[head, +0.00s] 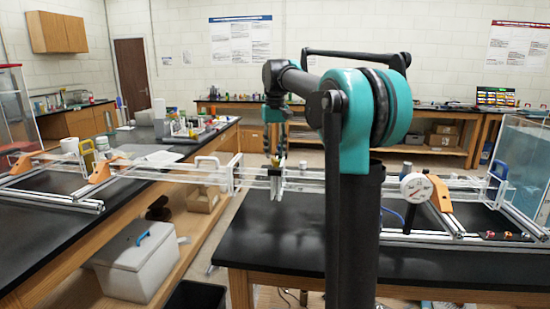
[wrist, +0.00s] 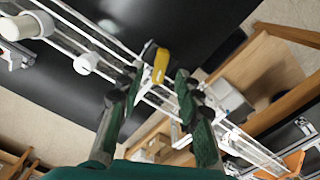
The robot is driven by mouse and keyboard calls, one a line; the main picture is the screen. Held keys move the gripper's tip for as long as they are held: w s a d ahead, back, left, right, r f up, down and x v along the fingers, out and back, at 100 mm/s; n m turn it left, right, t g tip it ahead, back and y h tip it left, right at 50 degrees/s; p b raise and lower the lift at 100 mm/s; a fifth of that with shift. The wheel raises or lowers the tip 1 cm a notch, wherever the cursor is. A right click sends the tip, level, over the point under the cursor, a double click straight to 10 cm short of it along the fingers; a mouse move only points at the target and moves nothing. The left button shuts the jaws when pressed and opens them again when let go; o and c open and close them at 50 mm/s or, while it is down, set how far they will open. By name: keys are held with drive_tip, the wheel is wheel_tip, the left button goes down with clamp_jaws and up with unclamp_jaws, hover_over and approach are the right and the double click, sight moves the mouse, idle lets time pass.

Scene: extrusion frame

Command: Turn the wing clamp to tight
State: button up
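The wing clamp shows as a yellow wing handle (wrist: 161,62) on the white extrusion frame in the wrist view. In the head view the clamp body (head: 276,183) sits on the long rail, left of my arm's column. My gripper (wrist: 159,78) is open, its two green-padded fingers apart on either side of the yellow handle, which appears just beyond the tips. I see no finger touching it. In the head view my gripper (head: 274,150) points down above the rail at the clamp; the handle is small and partly hidden there.
The frame's long rails (head: 225,177) span the gap between two black benches. A round white gauge (head: 416,187) and an orange bracket (head: 440,193) stand on the right bench (head: 290,245). A white lidded box (head: 137,262) is at lower left. The right bench's front is clear.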

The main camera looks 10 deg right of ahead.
drive_tip(key=shift+f, duration=1.35)
clamp_jaws()
